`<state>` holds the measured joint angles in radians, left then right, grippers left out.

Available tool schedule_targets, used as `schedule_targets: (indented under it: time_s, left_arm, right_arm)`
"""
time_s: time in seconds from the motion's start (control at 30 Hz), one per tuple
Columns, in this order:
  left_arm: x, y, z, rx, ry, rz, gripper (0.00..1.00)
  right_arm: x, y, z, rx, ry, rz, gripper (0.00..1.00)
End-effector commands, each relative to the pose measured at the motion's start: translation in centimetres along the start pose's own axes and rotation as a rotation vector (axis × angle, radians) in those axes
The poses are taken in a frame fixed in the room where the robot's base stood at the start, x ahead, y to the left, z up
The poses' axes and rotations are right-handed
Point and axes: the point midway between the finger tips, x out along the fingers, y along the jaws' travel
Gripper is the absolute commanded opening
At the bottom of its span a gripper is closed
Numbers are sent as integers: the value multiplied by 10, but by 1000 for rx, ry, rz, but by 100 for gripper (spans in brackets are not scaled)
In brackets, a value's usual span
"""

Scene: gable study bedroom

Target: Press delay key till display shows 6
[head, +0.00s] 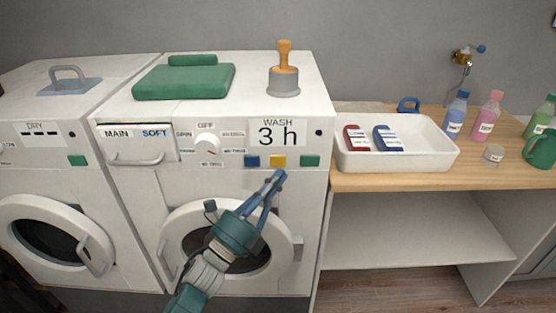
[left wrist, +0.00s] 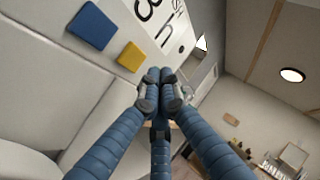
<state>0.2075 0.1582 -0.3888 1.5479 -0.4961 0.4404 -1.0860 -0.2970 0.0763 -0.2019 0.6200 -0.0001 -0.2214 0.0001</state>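The washer's display (head: 278,132) reads "WASH 3 h"; part of it shows in the left wrist view (left wrist: 158,20). Below it on the white washer front sit a blue key (head: 252,161), a yellow key (head: 278,161) and a green key (head: 309,160). I cannot read which is the delay key. My left gripper (head: 279,175) has its fingertips together, empty, just below the yellow key in the head view. In the left wrist view, the blue key (left wrist: 90,27) and yellow key (left wrist: 131,56) are clear of the fingertips (left wrist: 161,76). The green key is hidden there. My right gripper is out of view.
The washer has a round dial (head: 207,144), a drawer handle (head: 136,160) and a door below. A dryer (head: 30,160) stands left. A white tray (head: 398,160) sits on the wooden counter right.

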Motion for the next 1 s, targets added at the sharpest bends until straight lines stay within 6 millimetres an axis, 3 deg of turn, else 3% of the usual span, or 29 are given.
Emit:
schedule_targets:
  time_s: [0.33, 1.0]
  left_arm:
    - [-21, -16, -15, 0, -1, 0, 0]
    - [-22, -15, -14, -7, -6, 6, 0]
  right_arm:
    - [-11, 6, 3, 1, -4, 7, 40]
    - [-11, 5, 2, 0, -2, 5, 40]
